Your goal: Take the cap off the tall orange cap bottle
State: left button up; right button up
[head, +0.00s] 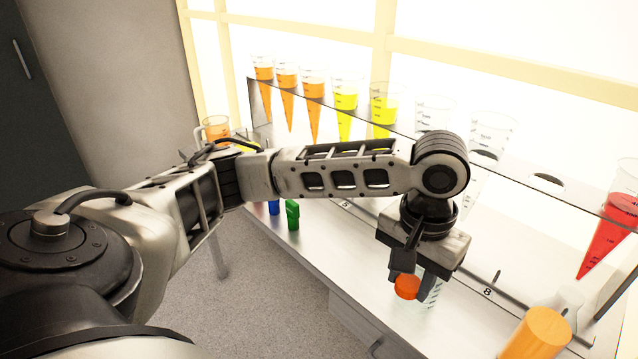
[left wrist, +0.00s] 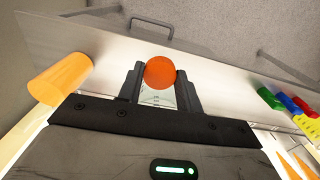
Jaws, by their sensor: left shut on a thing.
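A round red-orange cap (head: 406,286) sits between the fingers of my left gripper (head: 418,284), which is shut on it. The cap (left wrist: 160,72) also shows between both fingertips (left wrist: 160,88) in the left wrist view. A clear body with scale marks, the bottle (head: 432,294), shows just right of the cap in the head view. Part of it is hidden by the fingers, and I cannot tell whether cap and body are still joined. My right gripper is in neither view.
A light-orange cylinder (head: 537,333) stands on the counter (head: 455,325) to the right. The shelf behind holds several cone vessels, with a red one (head: 608,235) at the far right.

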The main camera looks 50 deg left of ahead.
aim_at(546, 328)
jog(key=k, duration=0.95)
jog(key=u, duration=2)
jog(key=i, duration=1.6)
jog(key=z, duration=2.55)
jog(key=i, duration=0.5)
jog(key=u, duration=0.1)
